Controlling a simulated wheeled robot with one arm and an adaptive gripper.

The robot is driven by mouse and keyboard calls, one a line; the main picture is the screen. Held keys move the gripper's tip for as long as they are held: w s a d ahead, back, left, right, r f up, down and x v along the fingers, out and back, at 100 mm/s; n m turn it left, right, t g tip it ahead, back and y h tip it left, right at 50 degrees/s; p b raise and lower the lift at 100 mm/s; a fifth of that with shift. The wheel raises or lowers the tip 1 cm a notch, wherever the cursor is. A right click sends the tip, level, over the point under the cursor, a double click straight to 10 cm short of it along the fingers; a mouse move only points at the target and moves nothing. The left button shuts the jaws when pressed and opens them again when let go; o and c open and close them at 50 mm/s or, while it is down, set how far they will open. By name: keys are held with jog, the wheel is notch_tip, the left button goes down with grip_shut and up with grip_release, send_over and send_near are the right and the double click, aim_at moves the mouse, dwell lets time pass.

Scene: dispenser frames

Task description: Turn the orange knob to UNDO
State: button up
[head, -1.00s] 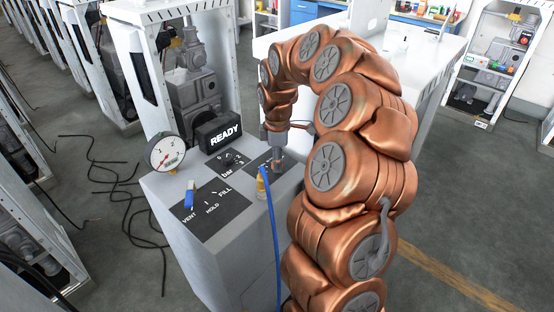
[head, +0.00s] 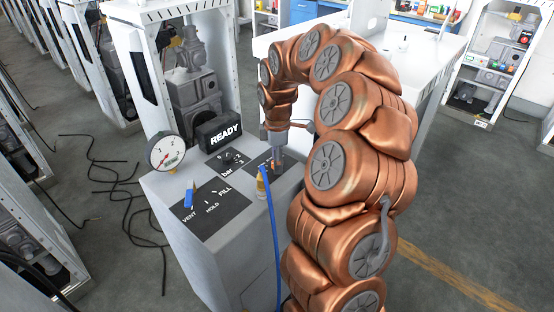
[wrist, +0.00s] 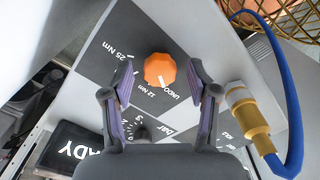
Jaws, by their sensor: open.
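The orange knob (wrist: 160,70) sits on a dark panel (wrist: 125,40) marked 25 Nm, 12 Nm and UNDO. A short white mark shows on the knob's lower part in the wrist view, on the side of the 12 Nm and UNDO lettering. My gripper (wrist: 160,66) is open, with one finger on each side of the knob and visible gaps between. Its height over the knob is hard to judge. In the head view my gripper (head: 278,163) points down at this panel and mostly hides the knob.
A brass fitting with a blue hose (wrist: 285,110) is close to the right finger. On the same cabinet (head: 160,185) stand a black bar dial (head: 230,158), a READY sign (head: 222,132), a round gauge (head: 165,153) and a blue lever (head: 190,196).

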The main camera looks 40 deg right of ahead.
jog(key=shift+r, duration=0.1)
notch_tip(320, 180, up, 12)
dwell(0.6)
dwell(0.4)
jog(key=s+a+r+m+p, duration=0.2)
jog(key=s+a+r+m, duration=0.15)
jog(key=s+a, duration=1.05)
jog(key=s+a+f+m+g+p, duration=0.1)
jog(key=s+a+f+m, duration=0.2)
jog(key=s, duration=0.5)
jog(key=s+a+f+m+p, duration=0.1)
jog(key=s+a+f+m, duration=0.2)
jog(key=s, duration=0.6)
jog(key=shift+a+m+g, duration=0.4)
jog(key=shift+a+m, duration=0.2)
jog(key=shift+m, duration=0.55)
